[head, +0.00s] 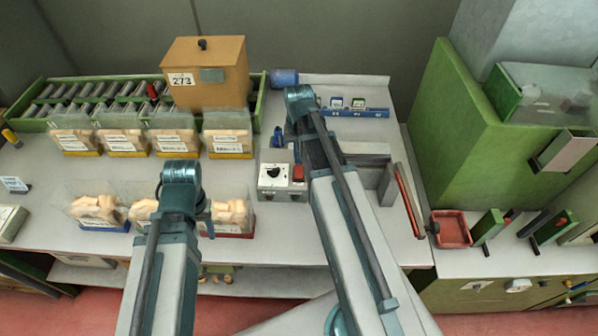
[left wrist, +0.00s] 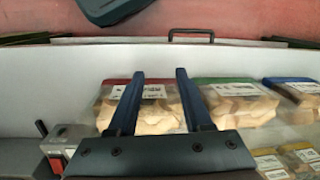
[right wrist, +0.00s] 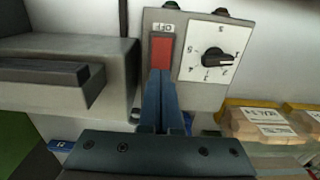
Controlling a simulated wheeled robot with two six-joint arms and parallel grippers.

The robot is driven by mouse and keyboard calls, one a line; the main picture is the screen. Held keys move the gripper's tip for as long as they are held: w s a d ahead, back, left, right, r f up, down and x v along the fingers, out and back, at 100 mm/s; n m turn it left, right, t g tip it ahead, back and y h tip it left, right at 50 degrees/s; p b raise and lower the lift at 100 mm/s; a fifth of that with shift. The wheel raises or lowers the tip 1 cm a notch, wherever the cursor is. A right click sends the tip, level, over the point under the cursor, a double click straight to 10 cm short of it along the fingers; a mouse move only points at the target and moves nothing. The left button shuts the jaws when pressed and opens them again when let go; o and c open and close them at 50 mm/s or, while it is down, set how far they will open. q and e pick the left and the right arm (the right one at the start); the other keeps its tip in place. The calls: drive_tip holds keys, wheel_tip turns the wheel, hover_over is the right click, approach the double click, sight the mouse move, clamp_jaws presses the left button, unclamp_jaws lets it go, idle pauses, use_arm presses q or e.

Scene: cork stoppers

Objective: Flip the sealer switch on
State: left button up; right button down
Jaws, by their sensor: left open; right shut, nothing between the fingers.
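The sealer's grey control box (head: 282,181) stands on the bench left of my right arm. It carries a black dial (head: 272,171) and a red switch (head: 298,173).
Bags of corks (head: 228,140) stand in a back row, with more in front. A cardboard box (head: 205,75) marked 273 sits behind them by a green-framed roller rack (head: 57,122). The sealer's grey body (right wrist: 75,75) is beside the switch. A red tray (head: 451,229) lies right.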

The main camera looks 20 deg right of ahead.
sight(299, 167)
drive_tip(key=shift+f+b, duration=1.1)
idle(1.1)
drive_tip(key=shift+r, duration=0.2)
wheel_tip(299, 167, up, 7)
drive_tip(key=p, duration=0.7)
drive_tip(key=shift+f, duration=0.1)
drive_tip(key=s+a+n, duration=0.4)
drive_tip(key=s+a, duration=0.2)
drive_tip(key=a, duration=0.4)
drive_tip(key=s+a+n+h, duration=0.1)
drive_tip(key=s+a+n, duration=0.4)
drive_tip(key=a, duration=0.6)
drive_tip(key=shift+s, duration=0.9)
